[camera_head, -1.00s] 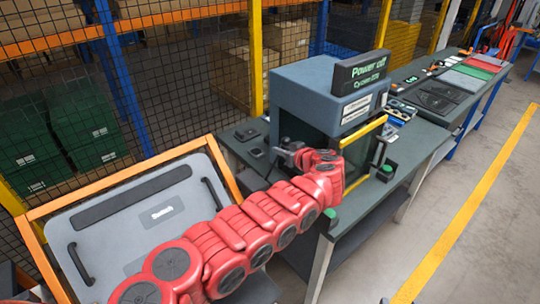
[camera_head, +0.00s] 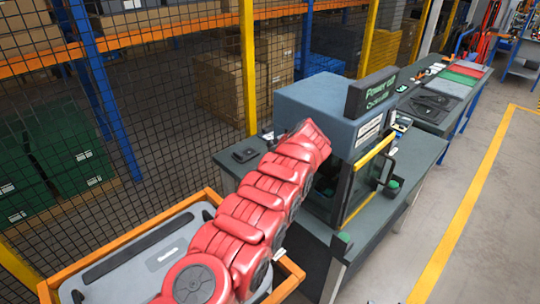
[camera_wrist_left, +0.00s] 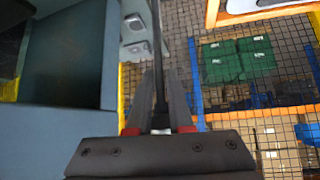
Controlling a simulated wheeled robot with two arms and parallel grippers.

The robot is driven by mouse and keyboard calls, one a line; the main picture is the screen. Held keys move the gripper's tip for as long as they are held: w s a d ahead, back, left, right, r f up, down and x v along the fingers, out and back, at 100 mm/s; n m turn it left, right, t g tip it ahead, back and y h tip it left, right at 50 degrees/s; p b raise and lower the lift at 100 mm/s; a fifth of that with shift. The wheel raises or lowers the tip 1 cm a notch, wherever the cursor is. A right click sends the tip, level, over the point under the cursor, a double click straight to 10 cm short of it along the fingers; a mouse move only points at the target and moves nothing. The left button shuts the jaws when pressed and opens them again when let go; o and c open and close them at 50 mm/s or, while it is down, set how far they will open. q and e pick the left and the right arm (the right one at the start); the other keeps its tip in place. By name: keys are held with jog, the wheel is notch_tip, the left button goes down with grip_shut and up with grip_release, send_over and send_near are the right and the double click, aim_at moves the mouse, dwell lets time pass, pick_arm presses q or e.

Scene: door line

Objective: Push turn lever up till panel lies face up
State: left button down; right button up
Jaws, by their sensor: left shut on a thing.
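The grey panel (camera_head: 170,250) with a dark strip and a label lies in an orange frame (camera_head: 100,252) at the lower left of the head view, its face largely upward; my red arm covers its right part. A corner of panel and frame shows at the top right of the left wrist view (camera_wrist_left: 272,6). My left gripper (camera_wrist_left: 161,82) is shut on a thin dark bar, apparently the turn lever (camera_wrist_left: 158,40). In the head view the gripper and lever are hidden behind my arm. My right gripper is out of view.
A mesh fence (camera_head: 170,110) runs behind. The floor at the right is clear.

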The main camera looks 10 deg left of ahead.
pick_arm(q)
jog(key=shift+a, duration=0.15)
jog(key=c, duration=1.1)
grip_release()
jog(key=shift+o, duration=1.3)
jog(key=shift+w+a+f, duration=0.1)
jog(key=p+v, duration=0.5)
jog(key=v, duration=1.2)
jog(key=shift+r, duration=0.3)
